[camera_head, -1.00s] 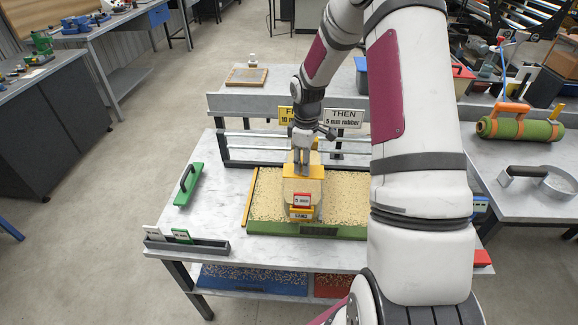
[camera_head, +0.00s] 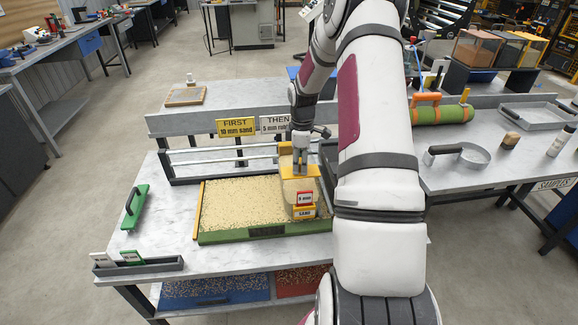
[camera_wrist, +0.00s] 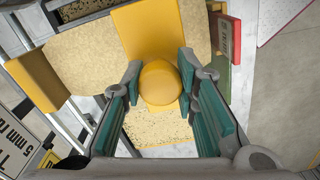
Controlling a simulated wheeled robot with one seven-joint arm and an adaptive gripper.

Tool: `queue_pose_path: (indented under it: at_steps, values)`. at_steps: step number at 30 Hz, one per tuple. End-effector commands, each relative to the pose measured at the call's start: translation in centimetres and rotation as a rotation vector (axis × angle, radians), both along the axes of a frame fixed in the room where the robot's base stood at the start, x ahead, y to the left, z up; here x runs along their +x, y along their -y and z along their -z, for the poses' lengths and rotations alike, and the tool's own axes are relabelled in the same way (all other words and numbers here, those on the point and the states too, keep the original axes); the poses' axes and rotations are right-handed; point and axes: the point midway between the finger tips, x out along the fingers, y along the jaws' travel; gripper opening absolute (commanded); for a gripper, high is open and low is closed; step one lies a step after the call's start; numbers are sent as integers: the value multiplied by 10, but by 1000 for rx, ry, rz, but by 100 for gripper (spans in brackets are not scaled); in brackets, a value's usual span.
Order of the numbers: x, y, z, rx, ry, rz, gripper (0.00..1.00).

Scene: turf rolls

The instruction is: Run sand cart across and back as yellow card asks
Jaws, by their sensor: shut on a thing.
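The yellow sand cart (camera_head: 299,190) stands over the right part of the green turf tray (camera_head: 215,238), whose bed is covered in pale grains. Its front bears a red-framed tag (camera_head: 305,197) reading 5 mm and a label reading SAND. My gripper (camera_head: 301,172) is shut on the cart's yellow knob; in the wrist view the knob (camera_wrist: 160,84) sits between the green-padded fingers. Behind the tray, the yellow card (camera_head: 235,128) reads FIRST 10 mm sand. A white card (camera_head: 276,124) beside it reads THEN 5 mm rubber, partly covered by my arm.
A green handled tool (camera_head: 135,206) lies at left. Rails (camera_head: 200,156) run behind the tray. My arm hides the table's right part.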

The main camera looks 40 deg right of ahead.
Motion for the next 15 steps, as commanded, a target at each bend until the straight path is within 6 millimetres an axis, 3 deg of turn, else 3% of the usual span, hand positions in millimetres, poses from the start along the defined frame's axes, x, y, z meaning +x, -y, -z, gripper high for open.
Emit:
queue_pose_path:
  at_steps: [6,15]
  values:
    - [-12,19,0,-1,-1,2,0]
    - [-16,28,0,-2,-1,1,0]
